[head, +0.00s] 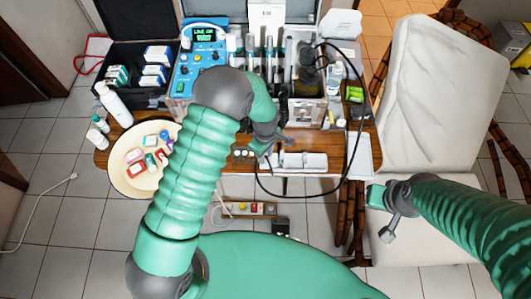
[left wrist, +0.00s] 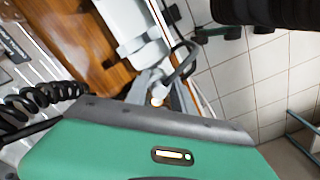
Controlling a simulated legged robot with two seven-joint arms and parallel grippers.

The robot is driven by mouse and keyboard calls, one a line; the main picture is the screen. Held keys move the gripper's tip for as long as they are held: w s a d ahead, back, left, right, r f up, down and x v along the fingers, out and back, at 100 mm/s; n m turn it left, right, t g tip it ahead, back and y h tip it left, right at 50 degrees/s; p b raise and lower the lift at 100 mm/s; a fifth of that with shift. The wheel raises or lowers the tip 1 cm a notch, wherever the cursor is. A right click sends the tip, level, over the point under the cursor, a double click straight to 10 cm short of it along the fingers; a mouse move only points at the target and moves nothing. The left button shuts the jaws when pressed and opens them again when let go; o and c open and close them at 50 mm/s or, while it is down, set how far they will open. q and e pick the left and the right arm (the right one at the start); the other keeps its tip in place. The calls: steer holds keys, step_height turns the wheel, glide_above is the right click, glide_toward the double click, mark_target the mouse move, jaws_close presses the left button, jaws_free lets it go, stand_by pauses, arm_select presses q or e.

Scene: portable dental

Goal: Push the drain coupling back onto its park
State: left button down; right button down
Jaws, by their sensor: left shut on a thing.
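My left gripper (head: 268,150) reaches over the front edge of the wooden table. In the left wrist view its grey fingertips (left wrist: 156,92) are closed around a small pale piece (left wrist: 158,99), which I take to be the drain coupling; the fingers hide most of it. A black hose (head: 352,150) loops from the dental unit down to near this gripper, and a dark loop also shows beside the fingers in the wrist view (left wrist: 190,62). A white holder (head: 302,161), perhaps the park, lies just right of the gripper. My right gripper (head: 388,222) hangs apart by the chair; its jaw state is unclear.
The dental unit (head: 203,36) with its blue panel stands at the back of the table. A cream round tray (head: 122,182) with small boxes is at left. A white bottle (head: 113,103) stands near it. The pale chair (head: 435,95) is at right. A power strip (head: 245,208) lies below.

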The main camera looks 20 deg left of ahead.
arm_select(q)
steer(key=shift+f, duration=0.45)
steer(key=shift+f+b, duration=0.55)
steer(key=shift+f, duration=0.2)
stand_by(0.7)
steer(key=c, duration=1)
jaws_free()
steer(key=shift+r, duration=0.1)
step_height(320, 180, up, 16)
steer(key=shift+r, duration=0.25)
